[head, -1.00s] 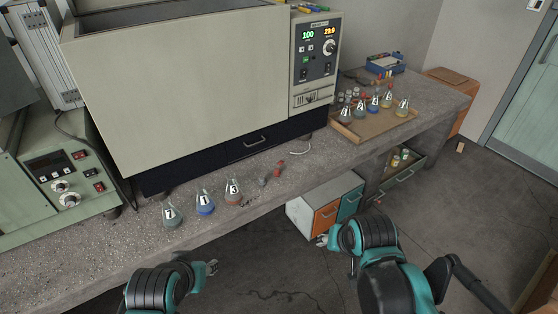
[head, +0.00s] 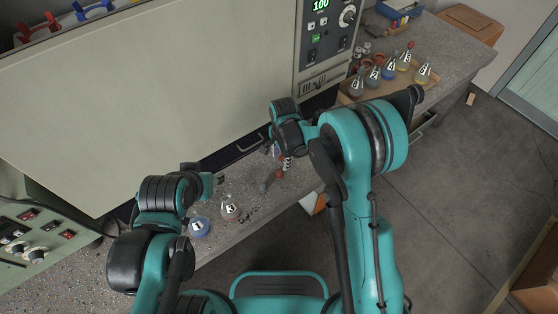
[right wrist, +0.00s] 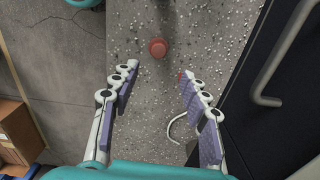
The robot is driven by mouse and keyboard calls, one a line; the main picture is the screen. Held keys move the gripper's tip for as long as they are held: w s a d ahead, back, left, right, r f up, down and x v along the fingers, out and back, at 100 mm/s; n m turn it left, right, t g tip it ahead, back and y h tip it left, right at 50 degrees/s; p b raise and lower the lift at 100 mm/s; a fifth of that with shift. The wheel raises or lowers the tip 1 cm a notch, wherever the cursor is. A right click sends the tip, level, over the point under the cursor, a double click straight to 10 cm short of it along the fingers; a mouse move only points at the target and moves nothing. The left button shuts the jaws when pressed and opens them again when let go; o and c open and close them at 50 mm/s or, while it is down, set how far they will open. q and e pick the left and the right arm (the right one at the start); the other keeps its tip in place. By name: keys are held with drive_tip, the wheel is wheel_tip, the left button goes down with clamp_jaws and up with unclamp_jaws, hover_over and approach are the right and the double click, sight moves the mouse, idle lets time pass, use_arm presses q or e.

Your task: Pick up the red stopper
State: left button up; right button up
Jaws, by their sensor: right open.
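The red stopper (right wrist: 157,47) stands on the speckled bench in the right wrist view, beyond my fingertips and roughly in line with the gap between them. In the head view the red stopper (head: 279,174) shows just below my right gripper (head: 284,158), partly hidden by it. My left gripper (head: 218,180) is over the bench near the flasks. Its fingers are too small and covered to read.
A dark grey piece (head: 262,188) lies left of the stopper.

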sight(280, 172)
wheel_tip(280, 172, down, 3)
drive_tip(key=shift+s+r+b, duration=0.1)
drive_tip(key=shift+s+b, duration=0.05)
drive_tip(key=shift+b, duration=0.35)
drive_tip(key=f+b, duration=0.1)
drive_tip(key=f, duration=0.1)
drive_tip(key=f+b, duration=0.1)
drive_tip(key=f, duration=0.1)
drive_tip(key=shift+s+a+f, duration=0.1)
drive_tip(key=shift+a+f, duration=0.1)
drive_tip(key=shift+f, duration=0.15)
drive_tip(key=shift+r, duration=0.1)
drive_tip(key=shift+c, duration=0.3)
drive_tip(key=c, duration=0.8)
